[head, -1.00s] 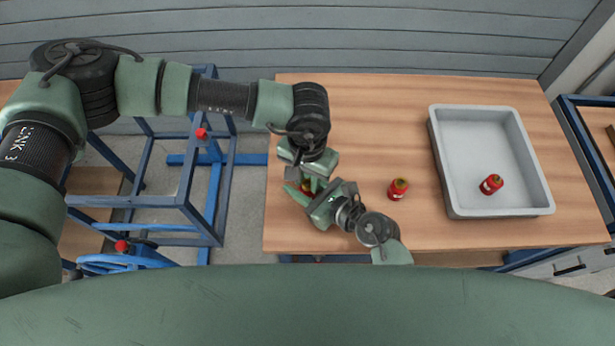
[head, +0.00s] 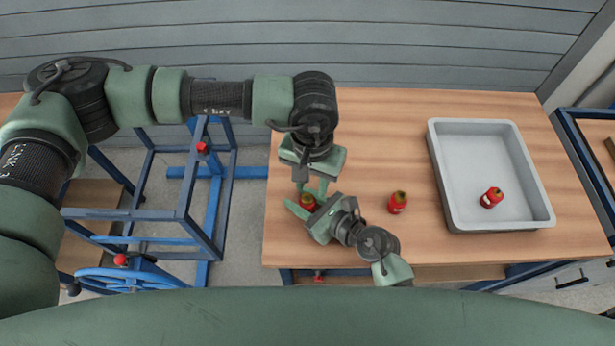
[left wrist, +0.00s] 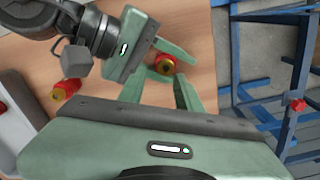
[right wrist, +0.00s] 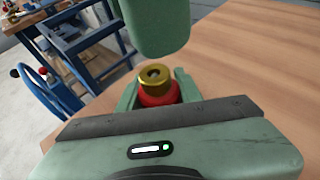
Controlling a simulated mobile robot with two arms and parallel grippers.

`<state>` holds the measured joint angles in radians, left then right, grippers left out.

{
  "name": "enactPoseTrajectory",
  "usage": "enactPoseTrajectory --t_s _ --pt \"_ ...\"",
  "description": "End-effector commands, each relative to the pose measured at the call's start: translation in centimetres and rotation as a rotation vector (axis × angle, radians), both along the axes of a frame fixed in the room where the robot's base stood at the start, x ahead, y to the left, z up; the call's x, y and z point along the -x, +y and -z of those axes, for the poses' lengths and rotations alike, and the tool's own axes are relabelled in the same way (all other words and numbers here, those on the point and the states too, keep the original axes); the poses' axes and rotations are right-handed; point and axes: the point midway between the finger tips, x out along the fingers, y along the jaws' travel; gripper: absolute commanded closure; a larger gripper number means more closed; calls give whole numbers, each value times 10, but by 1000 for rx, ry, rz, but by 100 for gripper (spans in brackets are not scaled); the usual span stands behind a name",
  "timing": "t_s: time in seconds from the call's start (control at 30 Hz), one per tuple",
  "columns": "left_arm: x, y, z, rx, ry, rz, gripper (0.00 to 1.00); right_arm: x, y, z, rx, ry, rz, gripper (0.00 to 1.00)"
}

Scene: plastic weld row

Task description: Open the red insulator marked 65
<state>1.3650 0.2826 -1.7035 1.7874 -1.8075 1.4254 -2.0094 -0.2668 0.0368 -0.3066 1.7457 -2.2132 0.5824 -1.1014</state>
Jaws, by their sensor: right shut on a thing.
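A red insulator with a gold cap (head: 308,201) stands near the table's left front edge. It also shows in the left wrist view (left wrist: 165,65) and in the right wrist view (right wrist: 157,85). No number on it is legible. My right gripper (head: 307,203) is shut around its red body, one finger on each side in the right wrist view (right wrist: 157,95). My left gripper (head: 311,187) is open and empty over the insulator, pointing down. Its fingers stand apart in the left wrist view (left wrist: 161,92). The cap's top is visible and clear of the left fingers.
Another red insulator (head: 397,202) stands on the wooden table (head: 390,130), right of my right gripper. A grey tray (head: 440,180) at the right holds a red insulator (head: 492,197). A blue frame (head: 185,190) stands left of the table. The table's back is clear.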

Motion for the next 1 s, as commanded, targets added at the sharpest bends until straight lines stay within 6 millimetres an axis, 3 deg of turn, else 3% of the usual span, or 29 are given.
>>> enactPoseTrajectory --t_s 0.17,0.47,0.57,1.0 --pt "3 -5 -15 8 5 -174 66 0 0 0 0 0 1 100" --pt "-3 8 -28 -4 5 -393 66 0 0 0 0 0 1 100" --pt "-4 9 -21 -6 5 -408 66 0 0 0 0 0 1 100" --pt "-4 9 41 -6 4 -405 66 0 0 0 0 0 1 100"
